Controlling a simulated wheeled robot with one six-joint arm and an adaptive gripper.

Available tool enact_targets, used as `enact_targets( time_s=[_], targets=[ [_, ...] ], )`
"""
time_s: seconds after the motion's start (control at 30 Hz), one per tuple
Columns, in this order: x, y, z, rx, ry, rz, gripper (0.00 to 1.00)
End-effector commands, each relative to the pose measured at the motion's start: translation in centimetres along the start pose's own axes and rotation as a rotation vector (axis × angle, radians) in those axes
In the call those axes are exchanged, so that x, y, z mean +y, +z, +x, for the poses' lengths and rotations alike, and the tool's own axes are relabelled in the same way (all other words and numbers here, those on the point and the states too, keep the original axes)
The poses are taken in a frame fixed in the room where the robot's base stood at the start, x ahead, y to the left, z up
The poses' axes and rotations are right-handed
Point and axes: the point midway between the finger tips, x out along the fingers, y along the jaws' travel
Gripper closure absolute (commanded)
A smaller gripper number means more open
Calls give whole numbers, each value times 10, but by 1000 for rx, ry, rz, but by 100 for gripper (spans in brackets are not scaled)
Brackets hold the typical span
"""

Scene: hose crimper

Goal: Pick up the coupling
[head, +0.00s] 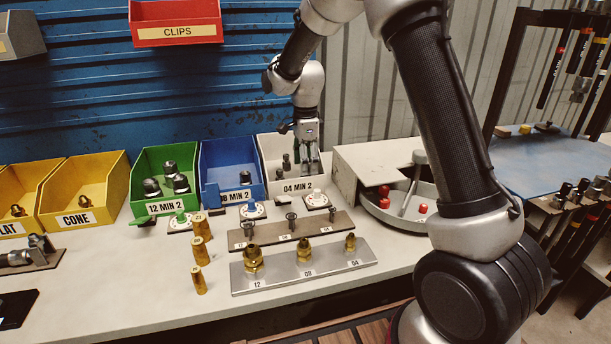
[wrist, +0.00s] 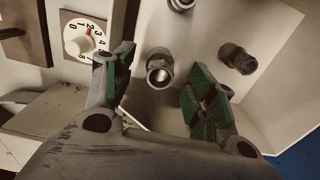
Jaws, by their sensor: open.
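My gripper (head: 307,168) reaches down into the white bin labelled 04 MIN 2 (head: 303,186) in the head view. In the wrist view my gripper (wrist: 163,82) is open, with green pads on its fingers. A dark metal coupling (wrist: 160,67) with a round open end shows between the fingers, apparently touching neither. A second coupling (wrist: 238,59) lies to the right, beyond the right finger. A third coupling (wrist: 181,4) is cut off by the top edge. In the head view a coupling (head: 286,163) shows left of the fingers; the others there are partly hidden.
A blue bin (head: 232,193) and a green bin (head: 167,200) stand left of the white bin. A white dial (head: 317,199) sits in front of it; a dial (wrist: 76,46) also shows in the wrist view. A round grey tray (head: 400,214) is at the right.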

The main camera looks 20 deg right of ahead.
Motion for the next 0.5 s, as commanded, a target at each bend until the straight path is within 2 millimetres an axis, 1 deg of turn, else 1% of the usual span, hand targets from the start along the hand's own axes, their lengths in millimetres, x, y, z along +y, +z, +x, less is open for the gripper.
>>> enact_targets(
  time_s=[0.03,0.13,0.23,0.4,0.43,0.5],
  targets=[
    [1,0,9,1,3,0,44],
    [1,0,21,1,2,0,44],
    [0,0,26,0,0,-1,44],
    [0,0,26,0,0,-1,44],
    [0,0,26,0,0,-1,46],
    [0,0,26,0,0,-1,58]
  ],
)
